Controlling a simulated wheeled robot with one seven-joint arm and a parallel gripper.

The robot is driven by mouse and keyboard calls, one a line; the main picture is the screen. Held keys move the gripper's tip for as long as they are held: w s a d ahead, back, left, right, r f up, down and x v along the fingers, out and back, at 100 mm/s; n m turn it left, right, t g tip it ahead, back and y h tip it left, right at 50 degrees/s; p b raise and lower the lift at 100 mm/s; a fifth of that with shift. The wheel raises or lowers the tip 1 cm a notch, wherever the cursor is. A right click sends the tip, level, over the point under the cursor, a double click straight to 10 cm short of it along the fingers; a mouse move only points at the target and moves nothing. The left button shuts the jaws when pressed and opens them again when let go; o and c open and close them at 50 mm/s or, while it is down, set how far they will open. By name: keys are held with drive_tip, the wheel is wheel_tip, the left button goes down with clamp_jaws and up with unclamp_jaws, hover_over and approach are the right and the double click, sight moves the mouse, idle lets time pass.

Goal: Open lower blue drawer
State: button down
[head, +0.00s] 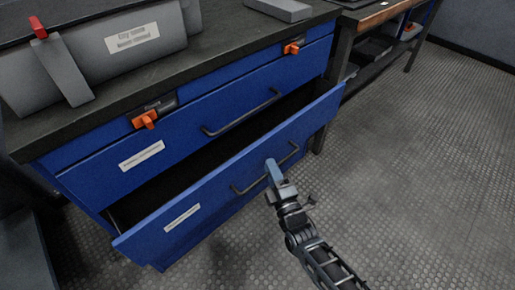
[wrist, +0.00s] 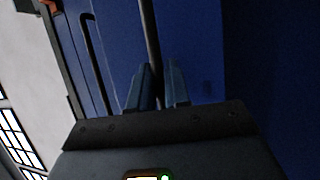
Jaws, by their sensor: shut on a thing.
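The lower blue drawer (head: 220,196) is pulled out from the workbench, and a dark gap shows behind its front panel. It has a dark bar handle (head: 248,185) and a white label on its left part. My gripper (head: 273,172) is at the right part of this handle. In the wrist view, the handle (wrist: 150,35) runs down between the two fingers of my gripper (wrist: 158,88), which are shut on it. The inside of the drawer is dark, and I cannot tell what it holds.
The upper blue drawer (head: 190,125) is shut, with its own bar handle. Orange latches (head: 145,120) sit above it. A grey box (head: 120,45) stands on the dark worktop. Bare textured floor (head: 420,160) lies to the right and in front.

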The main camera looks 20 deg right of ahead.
drive_tip(key=s+d+p, duration=0.2)
drive_tip(key=s+d, duration=0.1)
drive_tip(key=s, duration=0.8)
drive_tip(key=s+d+p, duration=0.2)
drive_tip(key=s+d, duration=0.2)
drive_tip(key=s, duration=0.6)
drive_tip(key=shift+s+p, duration=0.3)
drive_tip(key=shift+s, duration=0.1)
drive_tip(key=c, duration=1.2)
unclamp_jaws()
drive_tip(key=shift+o, duration=0.2)
drive_tip(key=v, duration=0.7)
drive_tip(key=shift+s, duration=0.35)
